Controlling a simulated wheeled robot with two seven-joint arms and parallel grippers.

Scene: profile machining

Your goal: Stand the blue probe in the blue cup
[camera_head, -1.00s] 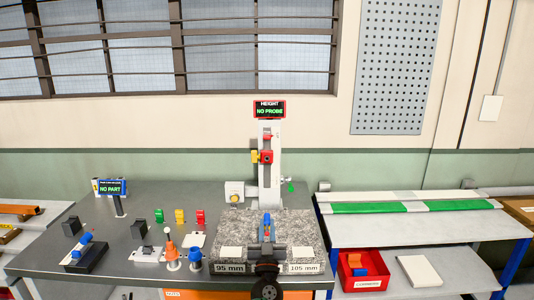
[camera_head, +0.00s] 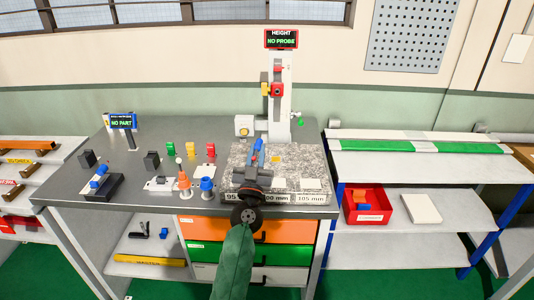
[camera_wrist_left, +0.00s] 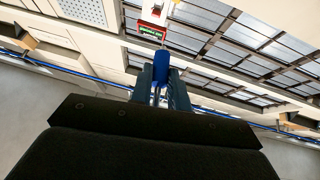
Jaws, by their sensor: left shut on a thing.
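The blue cup (camera_head: 207,188) stands upright near the front edge of the grey bench, left of the granite block. Its top appears empty. My left gripper (camera_head: 256,156) is over the left part of the granite block, right of the blue cup and apart from it. It is shut on the blue probe (camera_head: 258,145), which points up and away from me in the head view. In the left wrist view the blue probe (camera_wrist_left: 160,77) shows between the two dark fingers, and its lower part is hidden. My right gripper is not in view.
An orange cup (camera_head: 184,181) with an orange probe stands just left of the blue cup. The height gauge (camera_head: 280,100) rises behind the granite block (camera_head: 310,160), its screen (camera_head: 281,39) reading NO PROBE. A dark block (camera_head: 102,187) lies further left.

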